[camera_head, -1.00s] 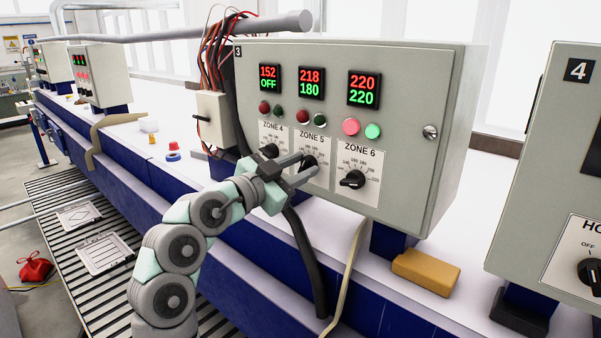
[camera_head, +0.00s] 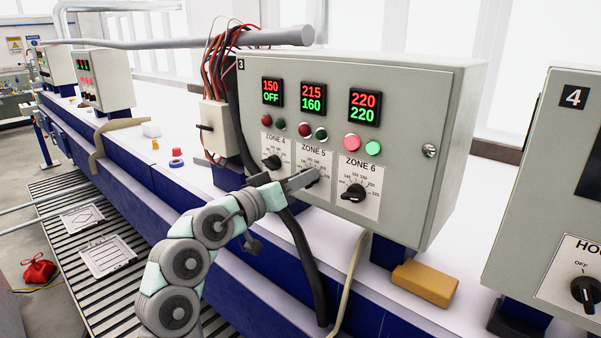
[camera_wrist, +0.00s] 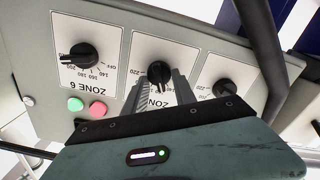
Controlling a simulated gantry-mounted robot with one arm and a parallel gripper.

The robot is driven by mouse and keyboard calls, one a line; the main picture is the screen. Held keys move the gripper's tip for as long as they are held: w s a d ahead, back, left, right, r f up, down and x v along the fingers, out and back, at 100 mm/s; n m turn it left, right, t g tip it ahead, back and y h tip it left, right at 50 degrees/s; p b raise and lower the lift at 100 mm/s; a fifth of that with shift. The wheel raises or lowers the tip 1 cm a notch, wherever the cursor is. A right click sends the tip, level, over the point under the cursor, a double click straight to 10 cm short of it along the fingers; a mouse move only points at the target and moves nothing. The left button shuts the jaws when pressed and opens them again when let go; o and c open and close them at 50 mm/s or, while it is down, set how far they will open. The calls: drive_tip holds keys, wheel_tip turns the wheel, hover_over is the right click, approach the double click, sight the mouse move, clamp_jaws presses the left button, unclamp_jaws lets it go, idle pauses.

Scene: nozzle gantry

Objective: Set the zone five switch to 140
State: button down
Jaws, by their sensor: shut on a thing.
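The zone five switch is a black knob (camera_wrist: 159,72) on a white dial plate (camera_head: 309,192) of the grey control panel. My gripper (camera_head: 312,178) is at this knob, with its two fingers (camera_wrist: 164,88) shut on it in the wrist view. In the head view the gripper mostly hides the knob. The zone five display (camera_head: 312,97) reads 215 in red over 160 in green. Below it the red lamp (camera_head: 304,130) and green lamp (camera_head: 321,133) look dark.
The zone four knob (camera_head: 271,161) and zone six knob (camera_head: 353,193) sit close on either side. Zone four reads OFF and zone six 220 in green. A black cable (camera_head: 302,262) hangs below the panel. An orange block (camera_head: 425,283) lies at the front right.

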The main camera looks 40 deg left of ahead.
drive_tip(key=shift+n+p, duration=1)
drive_tip(key=shift+n, duration=0.6)
drive_tip(key=shift+f, duration=0.1)
drive_tip(key=c, duration=1)
unclamp_jaws()
drive_tip(key=shift+c, duration=0.2)
drive_tip(key=s+b, duration=0.1)
drive_tip(key=s, duration=0.9)
drive_tip(key=shift+s+a+b, duration=0.35)
drive_tip(key=shift+s+a, duration=0.05)
drive_tip(key=shift+a, duration=0.05)
